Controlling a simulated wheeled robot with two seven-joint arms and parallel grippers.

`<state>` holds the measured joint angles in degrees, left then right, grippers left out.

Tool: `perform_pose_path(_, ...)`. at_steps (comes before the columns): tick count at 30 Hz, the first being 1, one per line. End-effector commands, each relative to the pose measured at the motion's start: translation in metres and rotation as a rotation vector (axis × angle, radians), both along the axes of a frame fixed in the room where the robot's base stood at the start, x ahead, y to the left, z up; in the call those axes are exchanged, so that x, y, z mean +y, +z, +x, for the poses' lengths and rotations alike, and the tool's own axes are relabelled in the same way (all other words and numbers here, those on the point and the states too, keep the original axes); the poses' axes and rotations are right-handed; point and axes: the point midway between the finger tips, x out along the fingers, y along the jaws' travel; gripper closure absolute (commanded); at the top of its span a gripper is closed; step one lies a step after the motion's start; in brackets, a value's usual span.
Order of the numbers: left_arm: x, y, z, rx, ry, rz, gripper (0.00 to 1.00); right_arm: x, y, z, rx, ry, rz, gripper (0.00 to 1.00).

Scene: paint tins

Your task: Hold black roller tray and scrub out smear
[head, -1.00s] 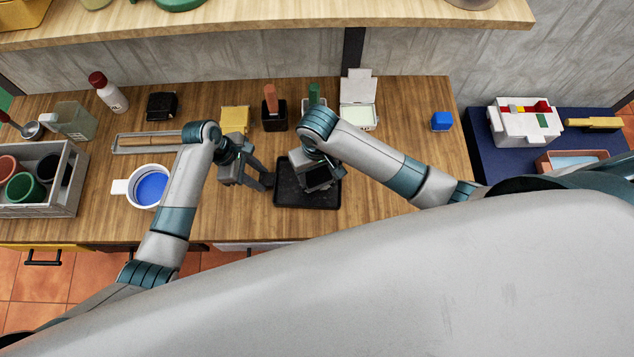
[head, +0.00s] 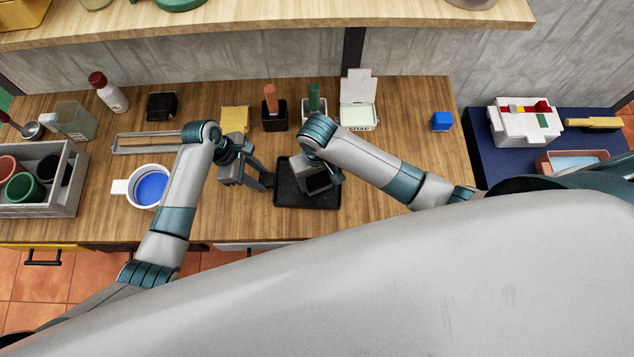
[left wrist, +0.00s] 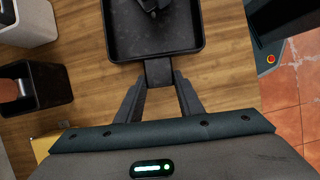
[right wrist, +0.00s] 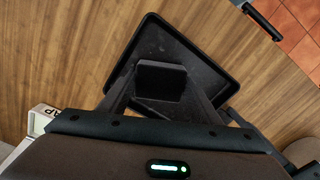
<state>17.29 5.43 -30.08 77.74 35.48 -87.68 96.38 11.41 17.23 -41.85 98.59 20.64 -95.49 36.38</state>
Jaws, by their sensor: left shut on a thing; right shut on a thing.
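The black roller tray (head: 298,202) lies flat on the wooden worktop, with a short handle on its left side. My left gripper (head: 266,181) is shut on that handle, which also shows between its fingers in the left wrist view (left wrist: 159,72). My right gripper (right wrist: 160,92) is shut on a dark block-like scrubber (right wrist: 160,78), held over the inside of the tray. The scrubber also shows in the head view (head: 318,183). It hides part of the tray floor, and I cannot tell whether it touches it. I cannot make out a clear smear.
Behind the tray stand a black holder (head: 274,121) with an orange-brown handle, a holder with a green handle (head: 314,97) and an open white box (head: 358,115). A blue-filled white pot (head: 151,188) stands left. The worktop right of the tray is mostly clear.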

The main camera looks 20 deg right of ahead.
Motion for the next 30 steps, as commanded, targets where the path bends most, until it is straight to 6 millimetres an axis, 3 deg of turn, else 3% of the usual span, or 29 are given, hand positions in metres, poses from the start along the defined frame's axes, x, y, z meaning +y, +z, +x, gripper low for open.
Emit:
perform_pose_path(20,0.000,0.000,0.000,0.001,0.000,0.000,1.00,0.000,-0.005,0.000,0.000,0.000,0.000,0.66)
perform_pose_path(30,0.000,-0.001,0.000,0.001,0.000,0.000,1.00,0.017,-0.002,0.006,0.000,0.000,-0.001,0.66)
